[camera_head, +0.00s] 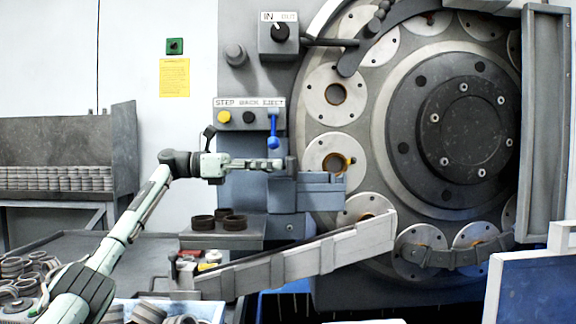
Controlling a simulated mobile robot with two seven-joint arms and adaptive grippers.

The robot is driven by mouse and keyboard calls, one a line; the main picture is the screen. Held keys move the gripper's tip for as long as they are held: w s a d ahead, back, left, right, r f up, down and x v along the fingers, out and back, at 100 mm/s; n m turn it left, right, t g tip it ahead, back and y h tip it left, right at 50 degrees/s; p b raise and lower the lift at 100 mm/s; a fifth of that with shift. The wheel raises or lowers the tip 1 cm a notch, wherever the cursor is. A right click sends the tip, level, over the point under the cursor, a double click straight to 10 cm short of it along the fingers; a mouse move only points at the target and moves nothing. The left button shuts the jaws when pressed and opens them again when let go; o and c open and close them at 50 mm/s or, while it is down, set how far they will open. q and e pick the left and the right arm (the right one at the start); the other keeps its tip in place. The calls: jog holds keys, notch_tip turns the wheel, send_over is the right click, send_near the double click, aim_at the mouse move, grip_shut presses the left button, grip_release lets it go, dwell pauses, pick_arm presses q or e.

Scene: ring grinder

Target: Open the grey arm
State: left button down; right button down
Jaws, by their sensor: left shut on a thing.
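My left gripper (274,164) reaches in from the left, level, with its fingers pointing right. It is shut on a small grey handle (291,166) at the machine's front, just below the blue lever. A grey block-shaped part (320,190) sits right beside and below the handle, in front of the disc. I cannot tell how the handle joins it. A long light grey segmented arm (310,257) slants across the machine's lower front, rising to the right. A darker curved arm (350,58) lies over the disc's upper left. My right gripper is not in view.
The big disc (465,130) carries round white plates along its rim. A blue lever (273,136) hangs just above my gripper. Dark rings (234,222) stand on a small shelf below. A blue-sided panel (535,288) stands at the lower right.

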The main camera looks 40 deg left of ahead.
pick_arm(q)
jog(key=shift+f, duration=0.1)
dwell(0.3)
jog(key=c, duration=1.2)
grip_release()
jog(key=v, duration=1.2)
